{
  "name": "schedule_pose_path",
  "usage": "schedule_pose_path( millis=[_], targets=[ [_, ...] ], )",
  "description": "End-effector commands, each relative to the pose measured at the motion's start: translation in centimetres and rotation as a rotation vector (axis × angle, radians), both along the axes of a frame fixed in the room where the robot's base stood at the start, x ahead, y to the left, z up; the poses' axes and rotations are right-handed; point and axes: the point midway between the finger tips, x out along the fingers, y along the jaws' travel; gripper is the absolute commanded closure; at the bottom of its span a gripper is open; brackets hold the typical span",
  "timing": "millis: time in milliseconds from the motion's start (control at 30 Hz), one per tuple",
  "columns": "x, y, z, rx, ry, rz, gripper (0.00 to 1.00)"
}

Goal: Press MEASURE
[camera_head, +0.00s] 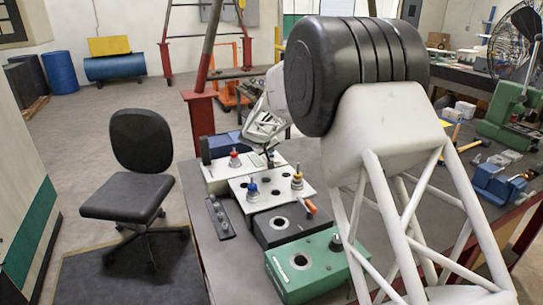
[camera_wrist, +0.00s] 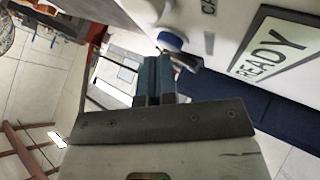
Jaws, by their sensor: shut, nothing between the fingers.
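In the wrist view a pale panel carries a display reading READY (camera_wrist: 275,50). A round blue button with a pale rim (camera_wrist: 171,40) sits on this panel, left of the display. No MEASURE label is readable; another label is cut off at the top edge, showing only its first letters. My gripper (camera_wrist: 156,60) is shut and empty, its fingertips right at the blue button. I cannot tell whether they touch it. In the head view my gripper (camera_head: 270,156) is small, at the far end of the bench beside the pale plates, and the button cannot be made out.
Pale plates with red-, blue- and orange-topped pins (camera_head: 234,158) lie near the gripper. A black block (camera_head: 262,235) and a green block (camera_head: 320,270) stand closer on the bench. A dark strip (camera_head: 219,217) lies at the left edge. A chair (camera_head: 140,170) stands left of the bench.

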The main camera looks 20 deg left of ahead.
Motion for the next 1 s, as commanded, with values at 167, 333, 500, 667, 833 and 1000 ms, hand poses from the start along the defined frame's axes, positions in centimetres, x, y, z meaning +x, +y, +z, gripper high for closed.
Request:
schedule_pose_path(
  millis=[167,333,500,667,833,1000],
  targets=[
    [0.0,0.0,-0.2,0.0,0.0,0.0,1.0],
    [0.0,0.0,-0.3,0.0,0.0,0.0,1.0],
    [0.0,0.0,-0.3,0.0,0.001,-0.001,1.0],
    [0.0,0.0,-0.2,0.0,0.001,-0.001,1.0],
    [0.0,0.0,0.3,0.001,0.0,-0.001,1.0],
    [0.0,0.0,0.9,0.001,0.0,-0.001,1.0]
  ],
)
